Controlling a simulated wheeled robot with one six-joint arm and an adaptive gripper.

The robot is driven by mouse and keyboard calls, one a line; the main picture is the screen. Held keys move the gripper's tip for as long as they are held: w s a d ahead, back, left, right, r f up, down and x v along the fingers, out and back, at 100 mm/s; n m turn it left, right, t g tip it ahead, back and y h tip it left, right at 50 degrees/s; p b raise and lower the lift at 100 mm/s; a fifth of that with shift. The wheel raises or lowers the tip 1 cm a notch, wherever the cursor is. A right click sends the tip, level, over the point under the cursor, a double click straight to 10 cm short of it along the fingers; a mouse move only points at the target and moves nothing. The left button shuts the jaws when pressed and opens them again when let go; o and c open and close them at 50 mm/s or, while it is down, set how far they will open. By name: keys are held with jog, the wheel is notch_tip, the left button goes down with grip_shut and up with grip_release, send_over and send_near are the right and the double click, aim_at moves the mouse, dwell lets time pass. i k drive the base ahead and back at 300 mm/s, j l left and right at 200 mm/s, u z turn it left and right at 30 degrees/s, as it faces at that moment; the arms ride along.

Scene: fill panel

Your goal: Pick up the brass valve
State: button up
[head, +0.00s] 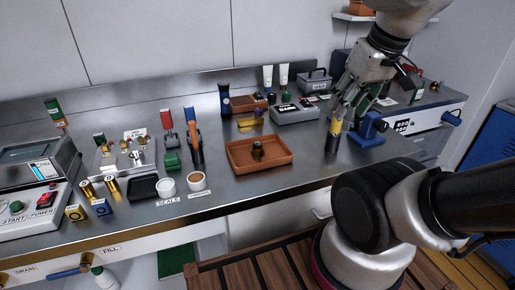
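A small dark brass-coloured fitting (257,150), which looks like the brass valve, stands upright in a shallow orange-brown tray (276,164) on the steel bench. My gripper (349,112) points down over the bench, to the right of the tray and higher than it. Its fingers look apart, with nothing clearly held between them. It is well away from the fitting. A dark cylinder with a yellow upper part (333,132) stands just below the fingers; I cannot tell whether they touch it.
A blue vise (370,130) stands right of the dark cylinder. Screwdrivers, brass cylinders (112,187), a black tray (143,187) and two small cups (196,181) are left of the tray. A grey case (294,113) is behind it. The bench around the tray's front is clear.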

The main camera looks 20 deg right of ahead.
aim_at(256, 148)
jog(key=i+l+z, duration=0.1)
jog(key=l, duration=1.15)
